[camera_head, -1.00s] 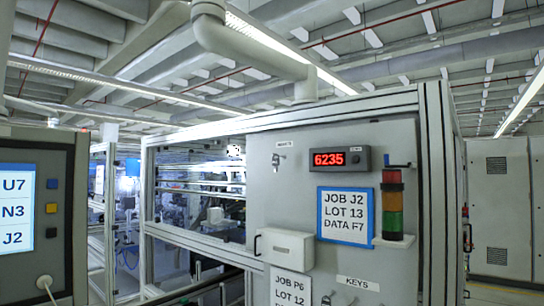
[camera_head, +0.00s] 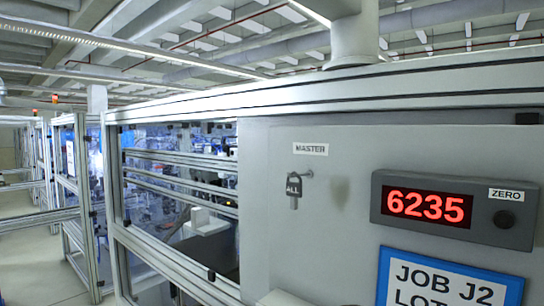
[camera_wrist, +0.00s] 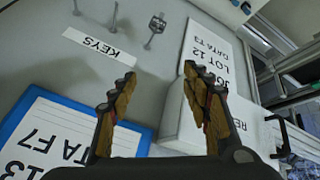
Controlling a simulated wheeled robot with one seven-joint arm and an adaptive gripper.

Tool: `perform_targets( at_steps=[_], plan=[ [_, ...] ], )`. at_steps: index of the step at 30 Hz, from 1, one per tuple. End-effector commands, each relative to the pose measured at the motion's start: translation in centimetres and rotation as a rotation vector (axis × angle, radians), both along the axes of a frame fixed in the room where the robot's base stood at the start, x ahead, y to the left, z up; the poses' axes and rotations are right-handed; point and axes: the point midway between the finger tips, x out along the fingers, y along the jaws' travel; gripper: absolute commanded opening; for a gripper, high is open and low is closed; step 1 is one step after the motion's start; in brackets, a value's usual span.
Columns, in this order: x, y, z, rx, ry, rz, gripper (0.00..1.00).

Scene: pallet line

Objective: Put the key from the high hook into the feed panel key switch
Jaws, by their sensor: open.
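A small dark key with a tag reading ALL (camera_head: 293,188) hangs from a hook (camera_head: 308,174) under a MASTER label (camera_head: 311,149), high on the grey cabinet panel. My gripper (camera_wrist: 160,75) shows only in the wrist view, its two fingers apart with nothing between them. It faces the panel upside down in that view, near the KEYS label (camera_wrist: 99,46). Another small key (camera_wrist: 157,24) hangs on a hook close to that label, beyond the fingertips; its marking is too small to read. I cannot see the feed panel key switch in the current frames.
A red display reading 6235 (camera_head: 430,207) juts from the panel right of the high hook. A blue-framed job card (camera_head: 450,283) is below it. In the wrist view, a white box (camera_wrist: 178,125) and a LOT 12 card (camera_wrist: 207,50) are beside the gripper. Bare hooks (camera_wrist: 115,17) are near the KEYS label.

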Motion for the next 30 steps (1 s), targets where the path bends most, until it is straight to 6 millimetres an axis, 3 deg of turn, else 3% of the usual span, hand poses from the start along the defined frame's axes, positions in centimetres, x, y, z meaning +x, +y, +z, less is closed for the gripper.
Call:
perform_targets(
  at_steps=[1,8,12,18,21,24,30],
  plan=[
    [1.3,1.0,3.8,-0.022,-0.022,-0.014,0.48],
    [6.4,5.2,15.4,-0.101,-0.197,-0.138,0.48],
    [9.3,9.0,23.4,-0.119,-0.36,-0.222,0.48],
    [11.5,14.1,32.2,-0.098,-0.579,-0.316,0.48],
    [11.9,15.8,34.6,-0.082,-0.651,-0.344,0.48],
    [12.1,16.7,35.8,-0.071,-0.692,-0.359,0.48],
    [13.3,15.9,35.6,-0.068,-0.707,-0.37,0.48]
  ],
)
